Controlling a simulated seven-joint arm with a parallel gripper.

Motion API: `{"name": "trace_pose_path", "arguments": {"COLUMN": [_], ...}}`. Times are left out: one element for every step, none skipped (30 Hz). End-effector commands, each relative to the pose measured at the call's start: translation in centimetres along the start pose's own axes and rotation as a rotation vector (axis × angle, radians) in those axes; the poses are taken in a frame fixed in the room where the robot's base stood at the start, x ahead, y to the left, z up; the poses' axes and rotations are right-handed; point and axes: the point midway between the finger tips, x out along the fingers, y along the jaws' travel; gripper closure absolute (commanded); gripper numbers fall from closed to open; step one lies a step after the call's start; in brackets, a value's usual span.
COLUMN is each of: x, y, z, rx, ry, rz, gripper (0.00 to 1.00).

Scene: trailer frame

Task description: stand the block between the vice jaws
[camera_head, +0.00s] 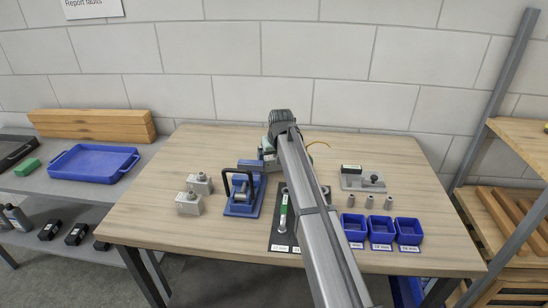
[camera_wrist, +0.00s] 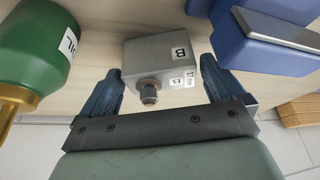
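The grey block (camera_wrist: 150,57), marked B, has a small round metal knob on its end facing the palm. The blue vice (camera_head: 243,195) stands on the bench, left of my arm. My gripper (camera_head: 268,158) is just behind the vice and to its right, partly hidden by my arm. A blue body with a grey metal edge, seemingly the vice (camera_wrist: 265,45), is beside the block at upper right in the wrist view.
Two similar grey blocks (camera_head: 194,192) stand left of the vice. A black mat (camera_head: 280,238) with a green-handled tool (camera_head: 283,212) lies at its right. A green cylinder with brass (camera_wrist: 38,45) is close by. Blue bins (camera_head: 381,232) and a grey fixture (camera_head: 361,180) are farther right.

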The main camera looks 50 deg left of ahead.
Motion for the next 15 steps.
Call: {"name": "trace_pose_path", "arguments": {"x": [0.0,0.0,0.0,0.0,0.0,0.0,0.0,-0.1,-0.2,-0.3,-0.6,-0.9,-1.3,-1.7,-2.3], "y": [0.0,0.0,0.0,0.0,0.0,0.0,0.0,0.0,0.0,0.0,0.0,0.0,0.0,0.0,0.0], "z": [0.0,0.0,0.0,0.0,0.0,0.0,0.0,0.0,-0.1,-0.1,-0.1,-0.1,-0.1,-0.1,-0.1], "rx": [0.000,0.000,0.000,0.000,0.000,0.000,0.000,0.000,0.000,0.000,0.000,0.000,0.000,0.000,0.000], "ry": [0.000,0.000,0.000,0.000,0.000,0.000,0.000,0.000,0.000,0.000,0.000,0.000,0.000,0.001,0.002], "rz": [0.000,0.000,0.000,0.000,0.000,0.000,0.000,0.000,0.000,0.000,0.000,0.000,0.000,0.000,0.000], "gripper": [0.00,0.00,0.00,0.00,0.00,0.00,0.00,0.00,0.00,0.00,0.00,0.00,0.00,0.00,0.00]}}
